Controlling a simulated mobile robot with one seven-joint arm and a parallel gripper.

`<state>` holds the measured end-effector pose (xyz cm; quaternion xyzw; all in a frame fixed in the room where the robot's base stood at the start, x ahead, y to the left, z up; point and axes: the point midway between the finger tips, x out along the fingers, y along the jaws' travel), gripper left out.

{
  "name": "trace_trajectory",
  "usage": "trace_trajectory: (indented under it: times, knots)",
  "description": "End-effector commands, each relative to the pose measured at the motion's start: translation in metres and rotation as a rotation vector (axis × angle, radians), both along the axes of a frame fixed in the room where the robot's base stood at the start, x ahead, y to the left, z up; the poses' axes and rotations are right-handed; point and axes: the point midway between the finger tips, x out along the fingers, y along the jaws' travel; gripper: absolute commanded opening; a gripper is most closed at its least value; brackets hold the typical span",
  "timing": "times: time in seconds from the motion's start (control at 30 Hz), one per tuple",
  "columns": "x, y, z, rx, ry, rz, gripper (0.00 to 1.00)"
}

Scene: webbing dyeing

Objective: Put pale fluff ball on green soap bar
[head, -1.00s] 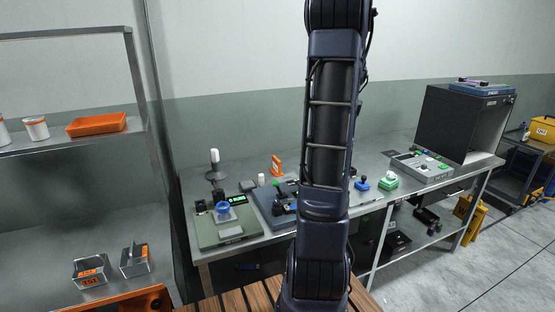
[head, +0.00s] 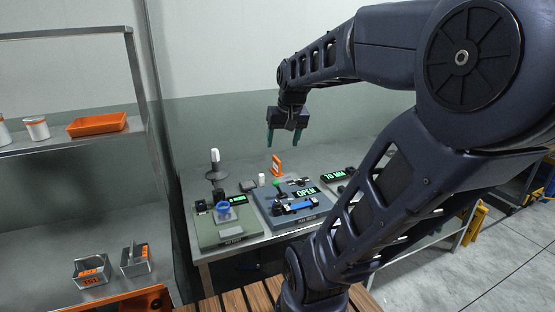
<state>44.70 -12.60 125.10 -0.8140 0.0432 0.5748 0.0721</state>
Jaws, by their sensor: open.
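My gripper (head: 287,139) hangs above the workbench (head: 247,250), pointing down, with its two green-tipped fingers apart and nothing between them. It is well above the bench devices and touches nothing. I cannot make out a pale fluff ball or a green soap bar in the head view. My arm covers much of the bench's right part, so things there are hidden.
A green-grey device (head: 228,234) with a blue cup stands at the bench's left. Beside it is a blue device (head: 292,225) with an "OPEN" display. An orange upright piece (head: 277,165) stands behind. A shelf at left holds an orange tray (head: 97,124).

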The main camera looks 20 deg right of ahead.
Motion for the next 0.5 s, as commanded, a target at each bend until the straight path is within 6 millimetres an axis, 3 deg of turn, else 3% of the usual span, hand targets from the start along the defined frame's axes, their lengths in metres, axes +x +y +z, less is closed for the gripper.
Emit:
trace_trajectory:
  times: [0.2, 0.5]
  knots:
    - [-0.047, 0.035, -0.016, -0.049, -0.042, 0.107, 0.64]
    - [-0.068, 0.047, -0.027, -0.075, -0.060, 0.154, 0.64]
